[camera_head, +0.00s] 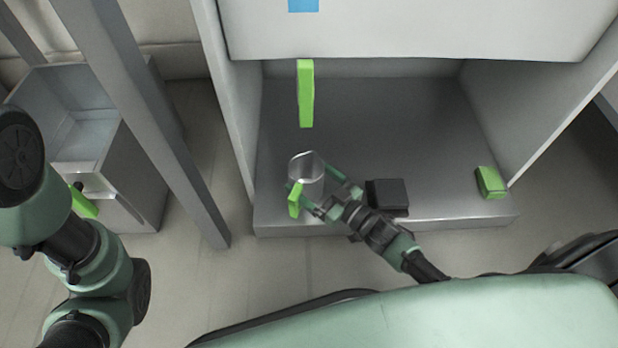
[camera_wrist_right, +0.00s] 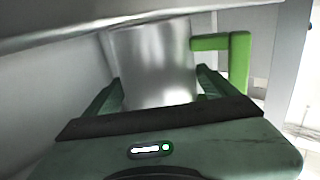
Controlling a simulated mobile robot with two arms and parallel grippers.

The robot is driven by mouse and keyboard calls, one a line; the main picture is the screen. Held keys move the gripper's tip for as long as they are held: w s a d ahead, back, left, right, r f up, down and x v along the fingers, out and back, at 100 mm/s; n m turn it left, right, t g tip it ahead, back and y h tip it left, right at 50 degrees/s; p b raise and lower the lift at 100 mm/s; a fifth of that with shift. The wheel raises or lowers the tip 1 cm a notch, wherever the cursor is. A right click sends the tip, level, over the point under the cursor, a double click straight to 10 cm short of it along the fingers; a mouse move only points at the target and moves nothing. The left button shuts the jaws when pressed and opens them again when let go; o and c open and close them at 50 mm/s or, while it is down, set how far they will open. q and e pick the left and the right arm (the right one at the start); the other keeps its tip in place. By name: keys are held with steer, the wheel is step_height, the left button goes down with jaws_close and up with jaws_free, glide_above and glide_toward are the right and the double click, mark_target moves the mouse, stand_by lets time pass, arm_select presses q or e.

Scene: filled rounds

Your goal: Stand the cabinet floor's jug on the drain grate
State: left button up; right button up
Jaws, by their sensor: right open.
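The jug (camera_head: 306,165), a shiny metal cylinder with a green handle, stands on the grey cabinet floor (camera_head: 400,125) near its front left. My right gripper (camera_head: 322,184) is open, with its fingers on either side of the jug. In the right wrist view the jug (camera_wrist_right: 152,62) stands between the two open fingers (camera_wrist_right: 160,88), its green handle to the right. I cannot tell whether the fingers touch it. My left arm shows at the left edge, but its gripper is not in view. I cannot make out a drain grate.
A dark block (camera_head: 388,196) sits just right of my right gripper on the cabinet floor. A green block (camera_head: 490,182) lies near the right front corner. A green bar (camera_head: 306,93) hangs above the floor. A grey open-topped unit (camera_head: 140,165) and a post (camera_head: 150,120) stand left.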

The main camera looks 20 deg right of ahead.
steer(key=p+v, duration=0.3)
steer(key=v, duration=0.3)
steer(key=shift+s+d, duration=0.15)
steer(key=shift+s, duration=0.15)
steer(key=shift+s+d, duration=0.2)
steer(key=shift+s, duration=0.15)
